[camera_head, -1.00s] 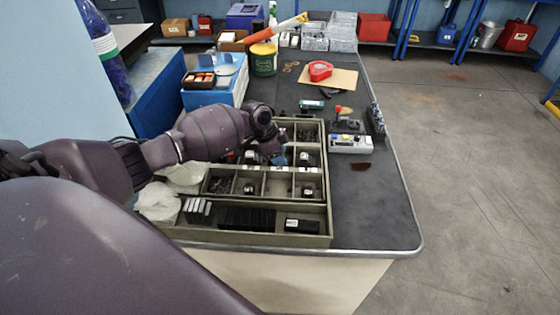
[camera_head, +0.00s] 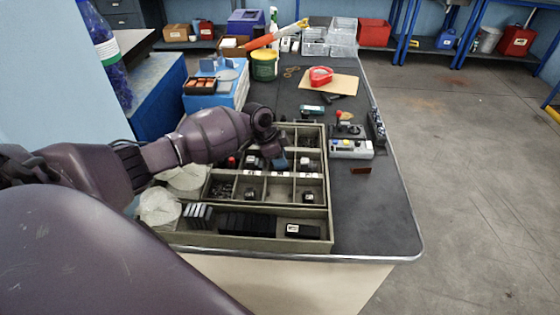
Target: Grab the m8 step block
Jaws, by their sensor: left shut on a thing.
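A grey-green compartment tray (camera_head: 331,215) sits at the bench's near end. Small dark blocks with white labels stand in its cells, one at the right (camera_head: 308,197), one in the middle (camera_head: 250,194), one farther back (camera_head: 304,163). The labels are too small to read, so I cannot tell which is the m8 step block. My left gripper (camera_head: 280,164) points down into the back middle cells. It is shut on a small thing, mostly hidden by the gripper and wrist. Another dark block (camera_head: 252,162) stands just left of it. My right gripper is not in view.
A long front compartment holds black blocks and a labelled black box (camera_head: 305,230). The mat right of the tray is mostly free.

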